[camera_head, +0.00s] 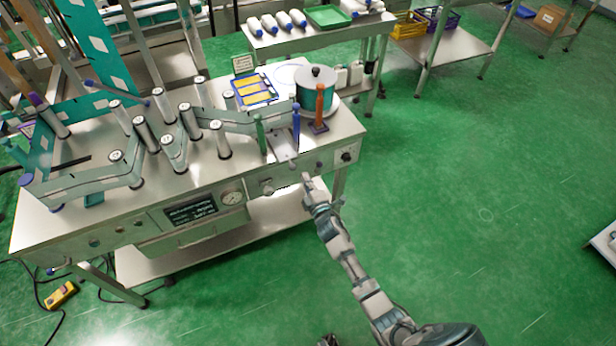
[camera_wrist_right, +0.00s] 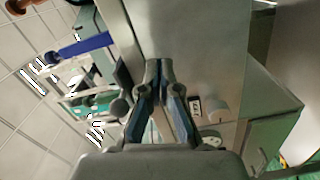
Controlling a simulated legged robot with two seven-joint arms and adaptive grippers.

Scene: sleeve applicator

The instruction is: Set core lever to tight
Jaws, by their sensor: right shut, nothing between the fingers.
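My right gripper (camera_head: 308,181) is at the front right of the steel machine bench (camera_head: 60,215), just before its front panel; in the right wrist view its fingers (camera_wrist_right: 160,68) are shut with nothing between them. A blue upright lever (camera_head: 296,118) and an orange-red one (camera_head: 320,103) stand at the bench's right end, near a green post (camera_head: 260,134). I cannot tell which is the core lever. The blue lever also shows in the right wrist view (camera_wrist_right: 86,46), up and left of the fingers and apart from them. My left gripper is out of view.
A teal roll (camera_head: 312,90) with a black knob sits behind the levers. Several steel rollers fill the bench's left and middle. The front panel carries a display (camera_head: 190,209), a gauge (camera_head: 231,197) and knobs (camera_head: 347,156).

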